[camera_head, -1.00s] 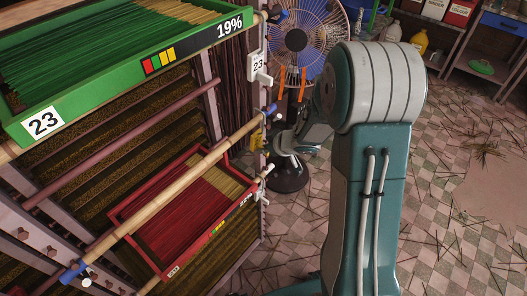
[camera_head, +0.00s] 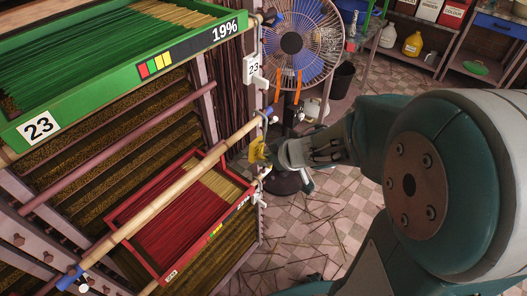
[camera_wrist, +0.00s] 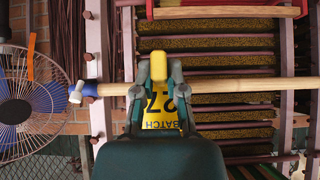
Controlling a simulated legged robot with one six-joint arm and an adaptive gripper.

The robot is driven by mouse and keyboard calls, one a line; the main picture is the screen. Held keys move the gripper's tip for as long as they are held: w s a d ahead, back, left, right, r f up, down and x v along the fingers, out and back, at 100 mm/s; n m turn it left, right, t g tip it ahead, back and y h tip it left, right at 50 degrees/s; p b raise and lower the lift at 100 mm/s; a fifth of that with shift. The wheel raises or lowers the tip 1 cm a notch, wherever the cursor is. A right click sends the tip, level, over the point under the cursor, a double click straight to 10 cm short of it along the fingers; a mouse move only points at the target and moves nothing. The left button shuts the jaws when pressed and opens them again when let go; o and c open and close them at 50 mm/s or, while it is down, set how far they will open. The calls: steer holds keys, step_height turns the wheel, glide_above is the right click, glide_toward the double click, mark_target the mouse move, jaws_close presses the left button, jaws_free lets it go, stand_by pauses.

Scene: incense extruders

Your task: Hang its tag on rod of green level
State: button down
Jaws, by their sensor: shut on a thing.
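The yellow tag (camera_wrist: 160,125), marked "BATCH 27", is held in my gripper (camera_wrist: 160,80). In the wrist view its lettering is upside down; in the head view the tag (camera_head: 257,150) is small at my gripper (camera_head: 268,152). The gripper is shut on it. The green tray (camera_head: 100,102), marked "23" and "19%", is the upper level of the rack. A bamboo rod with blue ends (camera_head: 165,192) runs below it; my gripper is near its far end. In the wrist view the rod (camera_wrist: 230,86) passes behind the gripper; whether they touch is unclear.
A red tray (camera_head: 170,278) of sticks sits below the rod. A maroon bar (camera_head: 120,145) crosses the rack. A white "23" tag (camera_head: 251,68) hangs on the post. A fan (camera_head: 292,42) stands just beyond the rod's far end. Scattered sticks lie on the open floor at right.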

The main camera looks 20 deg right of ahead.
mark_target(263, 141)
steer(key=shift+s+a+r, duration=0.1)
steer(key=shift+s+r, duration=0.5)
steer(key=shift+r, duration=0.35)
steer(key=shift+s+a+r, duration=0.1)
steer(key=shift+s+r, duration=0.5)
steer(key=shift+r, duration=0.3)
steer(key=shift+s, duration=0.1)
